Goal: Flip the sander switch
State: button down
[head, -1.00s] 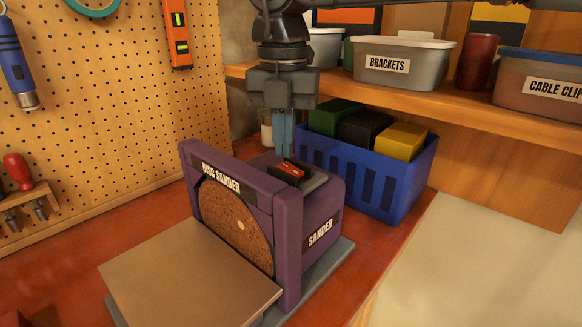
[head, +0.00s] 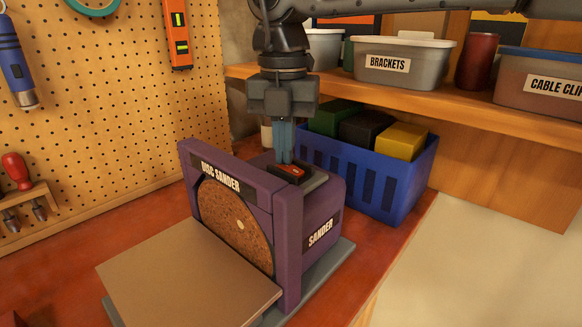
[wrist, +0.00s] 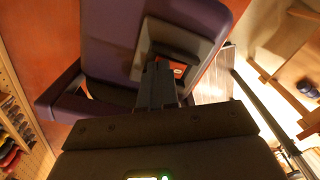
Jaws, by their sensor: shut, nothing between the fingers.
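The purple disc sander (head: 325,205) stands on the red bench, its brown disc (head: 233,225) facing front left. A red rocker switch (head: 291,171) in a black housing sits on a grey plate on its top. My gripper (head: 284,160) points down with its fingers shut and empty, the tips at the far edge of the switch. I cannot tell whether they touch it. In the wrist view the shut fingers (wrist: 158,88) reach over the plate, and a bit of the red switch (wrist: 179,71) shows beside them; the rest is hidden.
A blue crate (head: 375,185) with green, black and yellow blocks stands close behind the sander. A shelf above holds the brackets bin (head: 405,62), a dark red can (head: 478,62) and the cable clip bin (head: 540,80). A pegboard (head: 110,100) with tools is at left.

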dwell(0.3)
jog(key=shift+r+p, duration=2.15)
jog(key=shift+r, duration=1.25)
